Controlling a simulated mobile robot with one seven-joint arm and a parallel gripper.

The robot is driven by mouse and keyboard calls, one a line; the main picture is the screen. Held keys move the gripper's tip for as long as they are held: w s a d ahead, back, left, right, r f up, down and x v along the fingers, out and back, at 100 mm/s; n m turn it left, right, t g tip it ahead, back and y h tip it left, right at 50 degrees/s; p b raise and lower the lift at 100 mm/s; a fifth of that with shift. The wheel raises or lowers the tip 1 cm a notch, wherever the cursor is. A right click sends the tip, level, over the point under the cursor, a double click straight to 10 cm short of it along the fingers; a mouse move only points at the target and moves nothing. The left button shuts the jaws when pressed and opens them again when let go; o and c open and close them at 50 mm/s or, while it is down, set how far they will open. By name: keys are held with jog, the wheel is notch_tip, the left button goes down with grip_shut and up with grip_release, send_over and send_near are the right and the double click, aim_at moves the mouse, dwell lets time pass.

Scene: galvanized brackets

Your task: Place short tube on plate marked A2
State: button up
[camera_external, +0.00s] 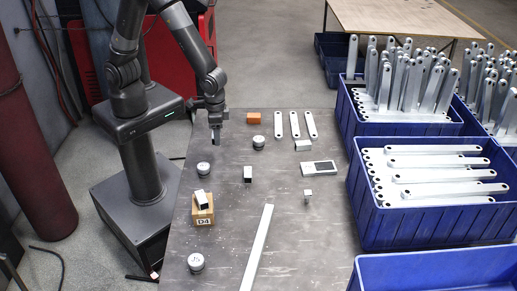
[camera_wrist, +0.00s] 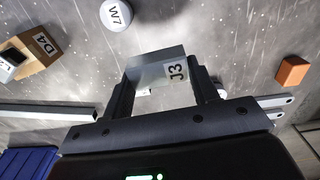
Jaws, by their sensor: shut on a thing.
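My gripper (camera_external: 215,128) hangs above the far left part of the table, below my arm. In the wrist view my gripper (camera_wrist: 160,88) is shut on a grey metal block-like piece (camera_wrist: 152,68) labelled J3. Whether this piece is hollow cannot be told. A short square tube (camera_external: 201,201) with a dark open end lies on a cardboard box marked D4 (camera_external: 203,217); the box also shows in the wrist view (camera_wrist: 42,45). Another short tube-like piece (camera_external: 248,174) stands mid-table. I cannot read A2 on any plate.
A round piece marked W7 (camera_wrist: 116,14) and an orange block (camera_external: 254,118) are on the table (camera_external: 225,240). A round piece marked J5 (camera_external: 196,263), a long bar (camera_external: 258,247) and three flat bars (camera_external: 295,125) lie there too. Blue crates (camera_external: 430,225) line the right side.

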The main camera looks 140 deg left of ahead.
jog(key=w+a+r, duration=0.1)
jog(key=w+a, duration=0.4)
jog(key=w, duration=0.8)
jog(key=w+a+r, duration=0.1)
jog(key=w+a, duration=0.4)
jog(key=w, duration=0.7)
send_over(312, 166)
jog(key=shift+m, duration=0.4)
notch_tip(312, 166, down, 7)
jog(key=shift+w+f, duration=0.15)
jog(key=shift+f, duration=2.05)
jog(key=shift+f, duration=0.1)
jog(key=o, duration=1)
notch_tip(312, 166, up, 12)
jog(key=shift+r, duration=0.2)
